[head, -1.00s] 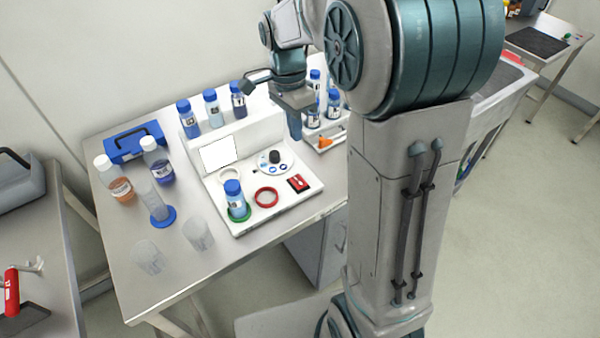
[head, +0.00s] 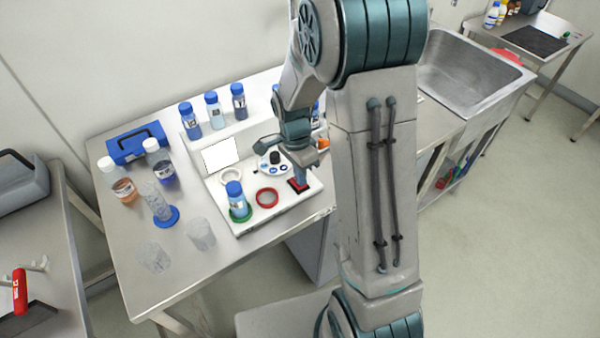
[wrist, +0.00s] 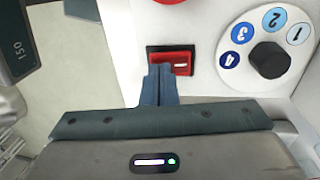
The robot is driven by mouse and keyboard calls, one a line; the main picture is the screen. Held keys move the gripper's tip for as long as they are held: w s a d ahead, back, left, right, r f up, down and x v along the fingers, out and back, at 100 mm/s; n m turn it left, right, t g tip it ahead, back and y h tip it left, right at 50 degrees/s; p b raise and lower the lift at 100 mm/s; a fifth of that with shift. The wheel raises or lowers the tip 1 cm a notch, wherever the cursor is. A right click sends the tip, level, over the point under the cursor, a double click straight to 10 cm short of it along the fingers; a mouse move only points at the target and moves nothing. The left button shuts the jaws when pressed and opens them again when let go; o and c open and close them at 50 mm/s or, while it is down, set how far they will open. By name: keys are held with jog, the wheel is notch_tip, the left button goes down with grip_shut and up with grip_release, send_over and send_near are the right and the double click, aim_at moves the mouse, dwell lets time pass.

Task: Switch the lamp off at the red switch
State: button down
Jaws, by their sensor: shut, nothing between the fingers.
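The red switch (wrist: 182,62) sits in a black frame on the white panel, beside the dial. In the head view the red switch (head: 297,185) is partly hidden by my gripper (head: 301,179). My gripper (wrist: 160,72) is shut and empty. Its fingertips are at the near edge of the switch in the wrist view, overlapping it. I cannot tell whether they touch it. The lamp is not clearly identifiable; a white lit screen (head: 219,154) stands at the back of the panel.
A black dial (wrist: 268,60) with numbered blue marks is close to the switch. A red ring (head: 267,198) and a blue-capped bottle (head: 236,198) in a green ring are to its left. Glassware and bottles stand further left on the bench. A sink (head: 470,65) is at right.

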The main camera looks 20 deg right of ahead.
jog(key=shift+s+f+t+b, duration=0.1)
jog(key=shift+f+t+b, duration=0.25)
jog(key=shift+b, duration=0.55)
jog(key=shift+s+f+t+b, duration=0.15)
jog(key=shift+f+t+b, duration=0.15)
jog(key=shift+b, duration=0.35)
jog(key=shift+s+d+r, duration=0.1)
jog(key=shift+s+r, duration=0.05)
jog(key=shift+r, duration=0.2)
jog(key=shift+f, duration=0.15)
jog(key=shift+p, duration=0.3)
